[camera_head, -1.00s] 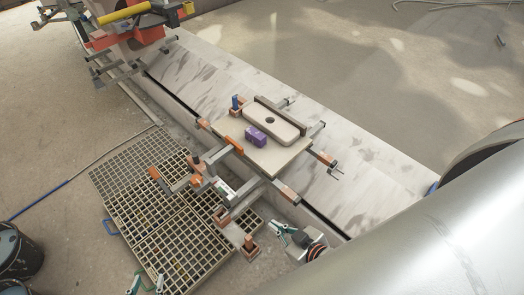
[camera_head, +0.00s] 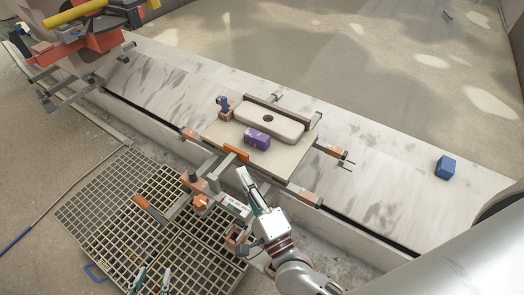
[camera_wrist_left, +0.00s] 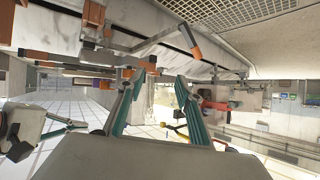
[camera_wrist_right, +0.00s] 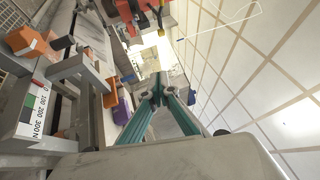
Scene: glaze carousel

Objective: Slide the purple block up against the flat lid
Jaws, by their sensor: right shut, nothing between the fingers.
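The purple block (camera_head: 257,139) lies on a pale board (camera_head: 287,158), in front of the flat lid (camera_head: 288,126). The lid is a beige rounded slab with a dark hole. The block is close to the lid's near long side; I cannot tell whether they touch. My right gripper (camera_head: 243,174) is shut and empty, its tips near the board's front edge, apart from the block. In the right wrist view its fingertips (camera_wrist_right: 158,88) meet, with the purple block (camera_wrist_right: 121,110) to their left. My left gripper (camera_head: 151,277) is open and empty, low over the grating; its spread fingers show in the left wrist view (camera_wrist_left: 158,82).
A dark bar (camera_head: 284,108) runs behind the lid. An orange-tipped bar (camera_head: 236,152) stands at the board's front left, near the block. Metal clamp arms (camera_head: 335,152) stick out around the board. A blue block (camera_head: 445,167) lies far right on the marble ledge.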

